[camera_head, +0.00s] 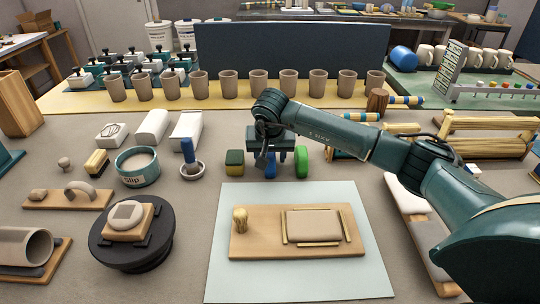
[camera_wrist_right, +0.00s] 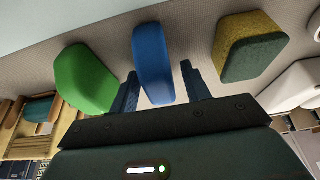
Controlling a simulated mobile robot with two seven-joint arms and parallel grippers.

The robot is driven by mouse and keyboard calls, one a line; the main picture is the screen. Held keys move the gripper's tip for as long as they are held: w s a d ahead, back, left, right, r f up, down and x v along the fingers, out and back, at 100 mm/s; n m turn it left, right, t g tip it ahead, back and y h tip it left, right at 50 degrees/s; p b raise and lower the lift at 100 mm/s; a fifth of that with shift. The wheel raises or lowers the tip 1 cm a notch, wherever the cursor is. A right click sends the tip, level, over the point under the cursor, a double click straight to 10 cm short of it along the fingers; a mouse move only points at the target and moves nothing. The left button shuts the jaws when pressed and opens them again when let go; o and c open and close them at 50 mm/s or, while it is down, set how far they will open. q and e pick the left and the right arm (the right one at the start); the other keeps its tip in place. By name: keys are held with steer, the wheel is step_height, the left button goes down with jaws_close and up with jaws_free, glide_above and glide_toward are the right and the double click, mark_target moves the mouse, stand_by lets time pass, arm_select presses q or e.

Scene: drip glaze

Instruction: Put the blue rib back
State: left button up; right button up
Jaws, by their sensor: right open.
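The blue rib (camera_wrist_right: 152,55) stands on edge on the table, seen in the wrist view between the fingers of my right gripper (camera_wrist_right: 160,80). The fingers are open around its near end, with a wider gap on the right finger's side. I cannot tell whether the left finger touches it. In the head view my right gripper (camera_head: 277,158) points down behind the board, and it mostly hides the blue rib. My left gripper is not in view.
A green rib (camera_head: 301,162) stands close to the right of the gripper and a yellow-green sponge (camera_head: 234,163) to its left. A blue-handled tool (camera_head: 188,150) stands in a small dish. A wooden board (camera_head: 268,215) lies on a pale mat (camera_head: 235,285) in front. A row of cups stands behind.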

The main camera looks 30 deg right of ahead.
mark_target(270, 168)
steer(key=v, duration=1.1)
steer(key=shift+r, duration=0.3)
steer(key=shift+s, duration=0.15)
